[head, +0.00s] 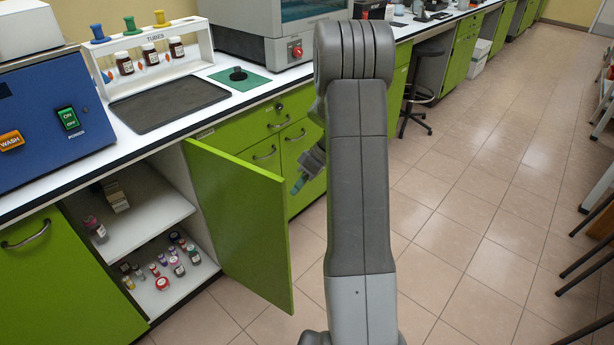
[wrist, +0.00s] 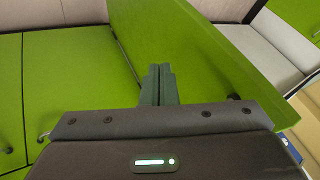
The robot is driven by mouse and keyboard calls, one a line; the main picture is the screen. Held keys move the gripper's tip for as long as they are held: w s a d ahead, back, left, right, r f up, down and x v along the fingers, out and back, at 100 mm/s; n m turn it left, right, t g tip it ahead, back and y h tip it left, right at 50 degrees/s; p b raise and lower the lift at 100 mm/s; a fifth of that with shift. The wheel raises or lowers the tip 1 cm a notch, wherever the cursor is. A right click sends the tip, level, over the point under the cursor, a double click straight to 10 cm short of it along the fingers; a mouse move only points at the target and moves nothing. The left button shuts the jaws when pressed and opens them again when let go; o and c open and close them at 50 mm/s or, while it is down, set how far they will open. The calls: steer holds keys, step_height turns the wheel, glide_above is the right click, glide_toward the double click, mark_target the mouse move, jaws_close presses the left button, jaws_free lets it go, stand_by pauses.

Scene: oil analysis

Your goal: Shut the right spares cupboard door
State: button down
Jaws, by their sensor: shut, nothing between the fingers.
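The right spares cupboard door (head: 238,220) is a green panel standing wide open, jutting out from the cupboard into the aisle. It also fills the upper middle of the wrist view (wrist: 195,50). My gripper (head: 297,187) is shut and empty, on the outer side of the door, between it and the green drawer fronts. In the wrist view its fingertips (wrist: 158,70) sit together beside the door's outer face. I cannot tell whether they touch it. The door's handle is not clearly visible.
The open cupboard's white shelves (head: 145,215) hold several small bottles and boxes. A green closed door (head: 65,285) is at the left. Green drawers (head: 275,125) stand behind my gripper.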

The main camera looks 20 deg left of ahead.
mark_target(285, 202)
steer(key=shift+s+a+f, duration=0.3)
steer(key=shift+s+a, duration=0.05)
steer(key=shift+s, duration=0.45)
steer(key=shift+s+a+f, duration=0.35)
steer(key=shift+s, duration=0.5)
steer(key=shift+s+a+f, duration=0.3)
steer(key=shift+s+a, duration=0.05)
steer(key=shift+s, duration=0.45)
